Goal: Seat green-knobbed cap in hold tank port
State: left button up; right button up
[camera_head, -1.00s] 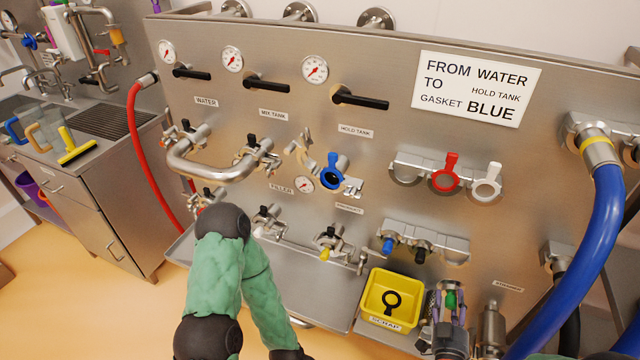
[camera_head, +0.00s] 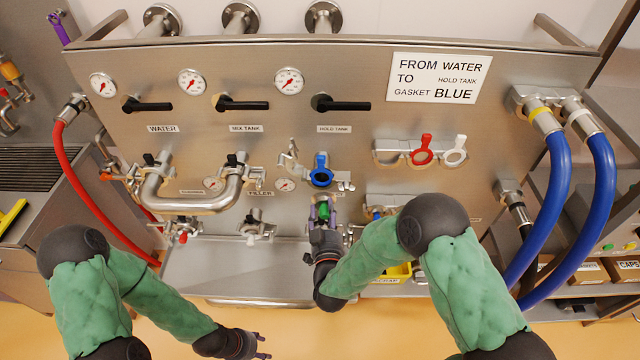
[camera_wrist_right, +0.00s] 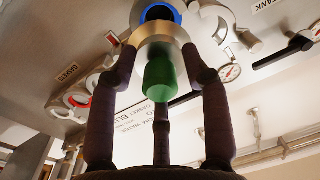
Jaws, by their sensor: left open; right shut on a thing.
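The hold tank port carries a blue gasket (camera_head: 321,176) with an open clamp beside it, under the HOLD TANK label. My right gripper (camera_head: 323,216) is shut on the green-knobbed cap (camera_head: 324,211), just below the port. In the right wrist view, the fingers surround the cap's green knob (camera_wrist_right: 160,76) and metal flange. The flange overlaps the blue gasket (camera_wrist_right: 160,12) behind it; I cannot tell whether they touch. My left gripper (camera_head: 262,346) is open and empty, low in front of the panel.
Red and white gaskets (camera_head: 422,150) hang on a rack to the right. A bent steel pipe (camera_head: 195,202) joins ports at left. Blue hoses (camera_head: 557,200) hang at right. The yellow scrap bin (camera_head: 397,272) is mostly hidden by my right arm. Free space lies around my left gripper.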

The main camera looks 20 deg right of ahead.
aim_at(321, 206)
pick_arm(q)
notch_tip(321, 206, up, 5)
jog(key=p, duration=0.4)
pick_arm(e)
jog(key=shift+m+h, duration=0.4)
jog(key=shift+h, duration=0.2)
jog(key=r, duration=0.3)
jog(key=a+r, duration=0.1)
jog(key=r, duration=0.1)
jog(key=shift+r, duration=0.4)
jog(key=shift+w+d+f+b, duration=0.1)
jog(key=shift+w+f+b, duration=0.05)
jog(key=shift+w+b, duration=0.2)
jog(key=shift+w+d+f+b, duration=0.1)
jog(key=shift+w+b, duration=0.1)
jog(key=shift+w, duration=0.25)
pick_arm(q)
notch_tip(321, 206, down, 6)
jog(key=b, duration=0.5)
pick_arm(e)
jog(key=w+f, duration=0.1)
jog(key=w, duration=0.1)
jog(key=w+d+f, duration=0.1)
jog(key=w+f, duration=0.1)
jog(key=w+d+f, duration=0.1)
jog(key=w, duration=0.1)
jog(key=shift+w+f, duration=0.3)
jog(key=shift+w, duration=0.1)
